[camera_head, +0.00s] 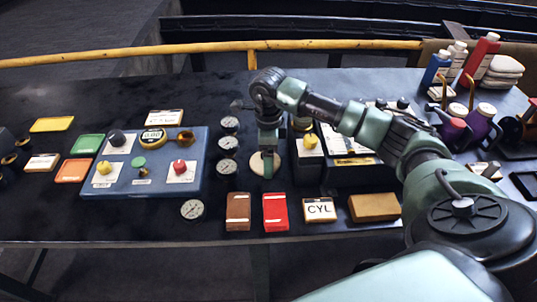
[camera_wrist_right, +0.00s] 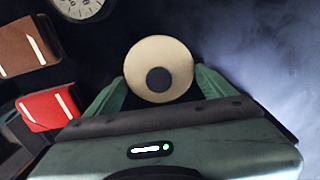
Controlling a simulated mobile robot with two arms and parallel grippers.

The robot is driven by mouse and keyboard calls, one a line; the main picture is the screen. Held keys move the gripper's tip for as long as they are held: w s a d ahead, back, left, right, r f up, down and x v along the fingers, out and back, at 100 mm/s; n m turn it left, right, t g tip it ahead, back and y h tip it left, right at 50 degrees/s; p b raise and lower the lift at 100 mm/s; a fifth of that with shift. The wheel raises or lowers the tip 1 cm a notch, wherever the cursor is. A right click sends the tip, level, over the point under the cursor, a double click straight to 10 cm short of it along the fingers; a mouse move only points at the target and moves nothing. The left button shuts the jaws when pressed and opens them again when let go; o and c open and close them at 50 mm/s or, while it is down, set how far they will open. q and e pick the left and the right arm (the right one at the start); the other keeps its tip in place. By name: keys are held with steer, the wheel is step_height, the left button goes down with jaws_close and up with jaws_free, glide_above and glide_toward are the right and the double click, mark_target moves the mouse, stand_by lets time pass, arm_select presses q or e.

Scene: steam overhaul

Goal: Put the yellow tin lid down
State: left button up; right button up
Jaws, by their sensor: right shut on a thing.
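The yellow tin lid looks like a pale cream-yellow disc with a dark round centre. In the right wrist view the lid (camera_wrist_right: 160,52) sits between the two green fingers of my right gripper (camera_wrist_right: 160,84), which is shut on it. In the head view the lid (camera_head: 256,164) shows partly behind my right gripper (camera_head: 267,166), which points down over the dark bench, right of the column of gauges. I cannot tell whether the lid touches the bench. My left gripper is not in view.
A blue tray (camera_head: 190,184) with cards and coloured knobs lies left. Several gauges (camera_head: 228,143) stand beside it. A brown box (camera_head: 238,212), a red box (camera_head: 275,212) and a CYL box (camera_head: 320,210) line the front. Bottles (camera_head: 481,58) stand at right.

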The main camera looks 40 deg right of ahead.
steer(key=shift+f, duration=0.15)
steer(key=o, duration=1.2)
steer(key=shift+o, duration=0.2)
steer(key=shift+r, duration=0.4)
step_height(320, 180, up, 12)
steer(key=b, duration=0.2)
steer(key=shift+f, duration=0.15)
